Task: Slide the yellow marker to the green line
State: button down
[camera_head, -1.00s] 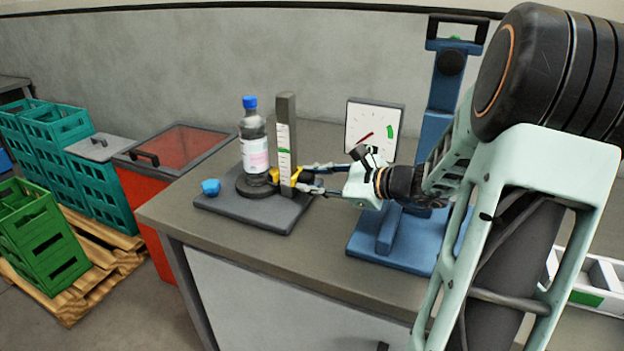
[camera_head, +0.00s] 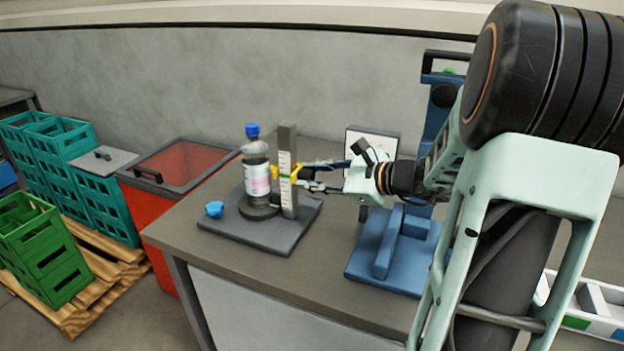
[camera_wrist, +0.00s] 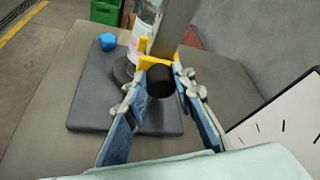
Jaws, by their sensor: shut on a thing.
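The yellow marker (camera_head: 276,172) sits around the upright grey post (camera_head: 288,150) with a white scale, about midway up. In the wrist view the yellow marker (camera_wrist: 152,62) has a dark round knob (camera_wrist: 160,82) facing me. My gripper (camera_head: 302,176) reaches in from the right and is shut on this knob; its fingers (camera_wrist: 160,88) flank the knob in the wrist view. The green line on the scale is hard to make out now, so I cannot tell whether the marker is exactly level with it.
A blue-capped bottle (camera_head: 257,180) stands left of the post on a dark base plate (camera_head: 270,238). A dial panel (camera_head: 365,138) stands behind my gripper, and a blue stand (camera_head: 390,255) is to the right.

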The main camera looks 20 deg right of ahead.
jog(key=c, duration=1.6)
grip_release()
jog(key=shift+f, duration=0.1)
jog(key=v, duration=1.2)
